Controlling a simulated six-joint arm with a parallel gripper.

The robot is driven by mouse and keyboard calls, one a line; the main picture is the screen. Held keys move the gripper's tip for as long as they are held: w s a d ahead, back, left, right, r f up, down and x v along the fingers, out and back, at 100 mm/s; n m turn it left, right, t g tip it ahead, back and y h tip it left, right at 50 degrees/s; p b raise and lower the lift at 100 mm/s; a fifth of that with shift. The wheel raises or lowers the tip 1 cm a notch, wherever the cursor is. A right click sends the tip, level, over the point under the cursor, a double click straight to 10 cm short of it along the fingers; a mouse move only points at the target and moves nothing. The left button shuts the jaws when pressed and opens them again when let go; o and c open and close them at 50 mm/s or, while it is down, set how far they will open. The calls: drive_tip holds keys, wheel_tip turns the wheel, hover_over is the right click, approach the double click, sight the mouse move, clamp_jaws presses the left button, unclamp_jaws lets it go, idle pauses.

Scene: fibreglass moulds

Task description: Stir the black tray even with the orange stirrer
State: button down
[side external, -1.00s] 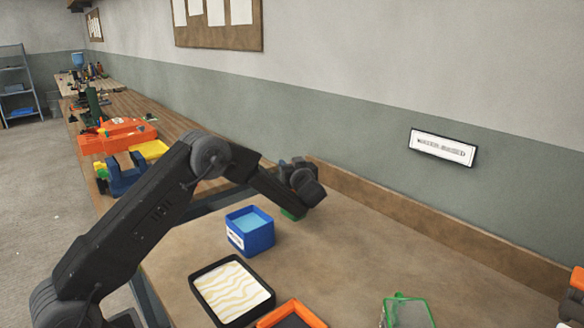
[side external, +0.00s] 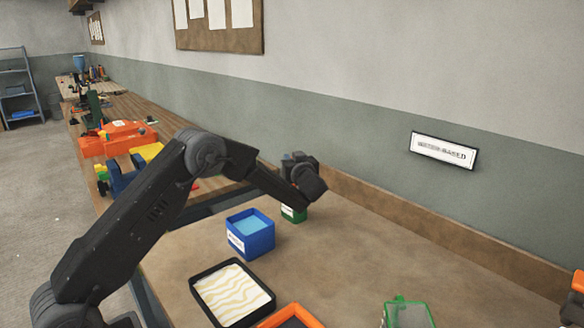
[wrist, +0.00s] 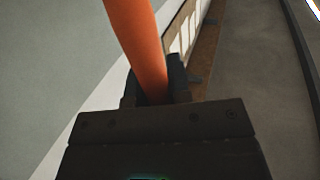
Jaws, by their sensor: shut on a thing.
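The black tray (side external: 206,304) lies flat on the bench at the bottom of the side view. It holds a pale fill with wavy yellow streaks. My gripper (side external: 297,162) is raised well behind and above the tray, near the back of the bench. In the wrist view my gripper (wrist: 158,92) is shut on the orange stirrer (wrist: 138,42), whose shaft runs up out of the picture. Its far end is cut off there. I cannot make out the stirrer in the side view.
A blue tub (side external: 250,240) with light blue contents stands behind the tray. A small green tub (side external: 293,214) sits below my wrist. An orange-rimmed tray (side external: 292,316) and a green container (side external: 408,312) stand at the front. The bench's right middle is clear.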

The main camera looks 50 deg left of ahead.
wheel_tip(320, 180, up, 8)
drive_tip(key=shift+r, duration=0.2)
idle(0.7)
idle(1.1)
drive_tip(key=s+d+f+m, duration=0.2)
drive_tip(key=s+d+m, duration=0.1)
drive_tip(key=s+d, duration=1.4)
drive_tip(key=s+d+m, duration=0.2)
drive_tip(key=s, duration=0.8)
wheel_tip(320, 180, down, 9)
drive_tip(key=shift+f+y, duration=0.2)
drive_tip(key=shift+y, duration=0.1)
drive_tip(key=shift+s+a, duration=0.1)
drive_tip(key=shift+a, duration=0.2)
